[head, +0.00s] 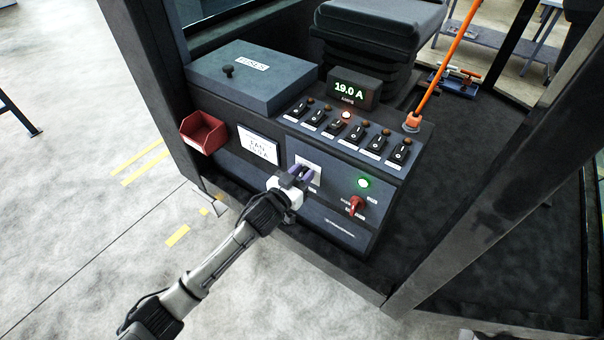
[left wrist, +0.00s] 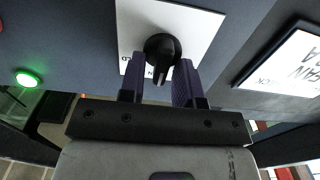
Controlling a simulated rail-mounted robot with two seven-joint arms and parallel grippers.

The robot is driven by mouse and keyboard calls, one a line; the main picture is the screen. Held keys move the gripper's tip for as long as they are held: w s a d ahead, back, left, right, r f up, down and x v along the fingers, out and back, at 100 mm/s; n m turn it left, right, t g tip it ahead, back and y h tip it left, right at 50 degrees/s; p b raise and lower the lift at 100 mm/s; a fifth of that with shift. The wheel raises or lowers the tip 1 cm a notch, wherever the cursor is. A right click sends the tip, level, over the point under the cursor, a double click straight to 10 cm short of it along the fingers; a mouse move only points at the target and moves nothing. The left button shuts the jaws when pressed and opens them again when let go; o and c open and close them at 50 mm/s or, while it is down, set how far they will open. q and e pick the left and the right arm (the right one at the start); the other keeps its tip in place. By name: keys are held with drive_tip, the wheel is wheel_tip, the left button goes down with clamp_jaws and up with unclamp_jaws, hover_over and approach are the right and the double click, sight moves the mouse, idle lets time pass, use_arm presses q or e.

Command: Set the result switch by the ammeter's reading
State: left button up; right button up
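The ammeter (head: 352,90) on top of the console reads 19.0 A in green digits. The result switch appears to be the black rotary knob (left wrist: 162,52) on a white plate (head: 314,162) on the console's front; in the head view my gripper largely hides the knob. My left gripper (head: 296,175) is at this plate. In the left wrist view its two purple fingers (left wrist: 160,82) stand apart, one on each side of the knob's pointer, with gaps visible. The plate's lettering is partly covered. My right gripper is not in view.
A white card (head: 259,145) with "FAN" and a current value is left of the plate. A green lamp (head: 363,183) and red switch (head: 356,206) are to its right. Several toggle switches (head: 354,131), one with a lit red lamp, line the top. A red bin (head: 203,133) hangs left.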

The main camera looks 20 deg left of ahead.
use_arm(q)
clamp_jaws()
drive_tip(key=shift+m+p, duration=0.6)
drive_tip(key=m+p, duration=0.1)
drive_tip(key=m, duration=0.2)
drive_tip(key=m+p, duration=0.1)
drive_tip(key=m, duration=0.3)
drive_tip(key=d+m+p, duration=0.1)
drive_tip(key=m+p, duration=0.1)
drive_tip(key=m, duration=0.1)
drive_tip(key=shift+s+f+m, duration=0.15)
drive_tip(key=shift+f+m, duration=0.15)
drive_tip(key=shift+f, duration=0.05)
idle(0.3)
